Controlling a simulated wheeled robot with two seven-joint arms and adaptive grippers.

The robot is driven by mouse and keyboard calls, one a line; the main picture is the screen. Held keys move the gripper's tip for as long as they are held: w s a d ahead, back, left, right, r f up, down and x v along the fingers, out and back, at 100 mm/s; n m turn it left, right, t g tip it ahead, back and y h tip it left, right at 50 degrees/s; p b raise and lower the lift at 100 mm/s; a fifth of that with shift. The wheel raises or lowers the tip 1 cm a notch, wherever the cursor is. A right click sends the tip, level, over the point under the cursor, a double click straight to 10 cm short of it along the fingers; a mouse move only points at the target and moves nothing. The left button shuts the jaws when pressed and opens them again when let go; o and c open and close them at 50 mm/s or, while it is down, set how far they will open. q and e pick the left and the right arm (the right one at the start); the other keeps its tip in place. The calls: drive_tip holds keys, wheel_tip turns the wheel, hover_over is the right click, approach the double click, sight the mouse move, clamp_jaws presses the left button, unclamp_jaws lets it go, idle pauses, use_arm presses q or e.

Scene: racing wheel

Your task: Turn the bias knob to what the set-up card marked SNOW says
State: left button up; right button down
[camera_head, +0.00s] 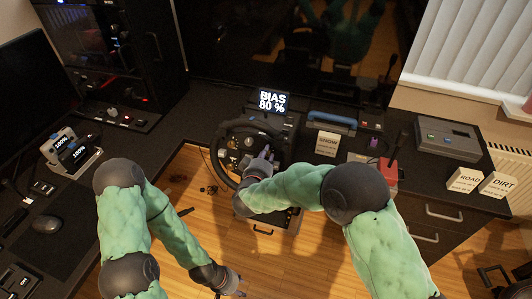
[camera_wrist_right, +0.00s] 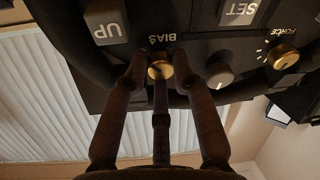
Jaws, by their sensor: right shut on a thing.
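The bias knob (camera_wrist_right: 160,68) is brass-coloured and sits under the word BIAS on the wheel's dark face. My right gripper (camera_wrist_right: 160,72) has its fingers around it and is shut on it. In the head view my right gripper (camera_head: 262,160) is at the racing wheel (camera_head: 228,132) and hides the knob. The display (camera_head: 272,102) above the wheel reads BIAS 80 %. The SNOW set-up card (camera_head: 328,143) stands right of the wheel; its small lines are too small to read. My left gripper (camera_head: 232,286) hangs low over the wooden floor, apart from everything; its jaws are unclear.
In the wrist view, UP and SET buttons, a grey knob (camera_wrist_right: 219,75) and the brass FORCE knob (camera_wrist_right: 283,56) surround the bias knob. ROAD (camera_head: 465,180) and DIRT (camera_head: 498,185) cards stand at the right. A red-based lever (camera_head: 388,170) stands between SNOW and ROAD.

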drive_tip(key=shift+a+m+h+p, duration=0.15)
drive_tip(key=shift+m+h+p, duration=0.35)
drive_tip(key=shift+m, duration=1.8)
drive_tip(key=c, duration=1.3)
unclamp_jaws()
drive_tip(key=shift+s, duration=0.1)
drive_tip(key=v, duration=1.1)
drive_tip(key=shift+s+a, duration=0.15)
drive_tip(key=shift+s, duration=0.2)
